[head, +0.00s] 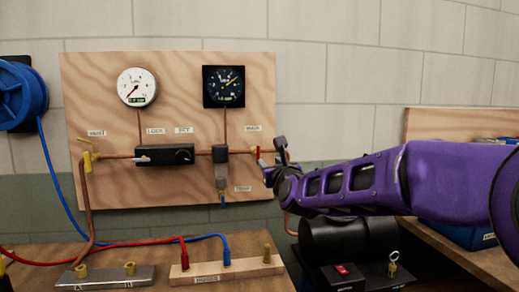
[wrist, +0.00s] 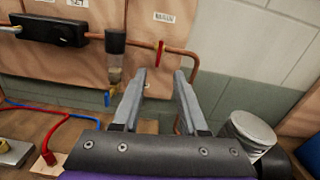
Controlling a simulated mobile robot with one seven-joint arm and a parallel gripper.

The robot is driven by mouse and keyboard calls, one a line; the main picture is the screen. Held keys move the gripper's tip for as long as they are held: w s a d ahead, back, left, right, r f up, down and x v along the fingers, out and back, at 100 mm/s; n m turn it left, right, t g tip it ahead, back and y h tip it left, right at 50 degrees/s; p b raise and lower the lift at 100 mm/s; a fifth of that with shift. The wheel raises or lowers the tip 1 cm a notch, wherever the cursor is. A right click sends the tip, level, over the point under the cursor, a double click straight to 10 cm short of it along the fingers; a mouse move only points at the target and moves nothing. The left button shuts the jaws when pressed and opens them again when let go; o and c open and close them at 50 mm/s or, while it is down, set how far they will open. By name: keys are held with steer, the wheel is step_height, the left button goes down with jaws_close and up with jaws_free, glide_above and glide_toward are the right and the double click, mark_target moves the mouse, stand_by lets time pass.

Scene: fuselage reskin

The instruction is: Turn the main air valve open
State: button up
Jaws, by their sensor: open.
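The main air valve has a small red handle (head: 259,154) on the copper pipe under the MAIN label (head: 253,128), at the right side of the wooden board. In the wrist view the red handle (wrist: 160,56) stands roughly upright, across the pipe. My gripper (head: 275,160) is just right of the handle in the head view. In the wrist view my gripper (wrist: 162,78) is open and empty, its two fingers pointing toward the board, with the handle beyond and between the tips. I see no clear contact. The valve body is partly hidden in the head view.
The board (head: 100,185) carries a white gauge (head: 137,87), a dark gauge (head: 223,86), a black regulator box (head: 165,155) and a filter (head: 221,175) left of the valve. Below are a wooden hose block (head: 207,279) and a black compressor (head: 345,240). Bare wall lies right of the board.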

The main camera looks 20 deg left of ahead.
mark_target(259, 151)
steer(key=shift+m, duration=0.6)
steer(key=p+x, duration=0.3)
steer(key=x, duration=1.5)
steer(key=shift+f, duration=0.15)
jaws_close()
